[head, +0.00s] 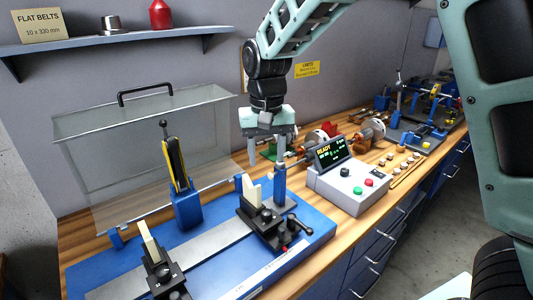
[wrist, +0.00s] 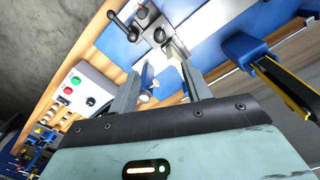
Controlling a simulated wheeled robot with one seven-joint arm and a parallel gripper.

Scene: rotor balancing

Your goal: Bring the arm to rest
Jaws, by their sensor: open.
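My gripper (head: 267,158) hangs fingers down from my arm, above the right end of the balancing machine's blue base (head: 310,238). Its two fingers are apart, and no held object shows between them. In the wrist view the gripper (wrist: 160,78) also has a clear gap between its fingers. A blue post (head: 280,182) stands just below and beside the right finger in the head view; I cannot tell the exact gap. My arm reaches in from the upper right.
A clear cover (head: 150,150) stands behind the machine. Two black supports with cream uprights (head: 254,193) and a blue holder (head: 186,209) stand on it. A control box (head: 345,188) reading READY is to the right. A shelf (head: 130,40) hangs above left.

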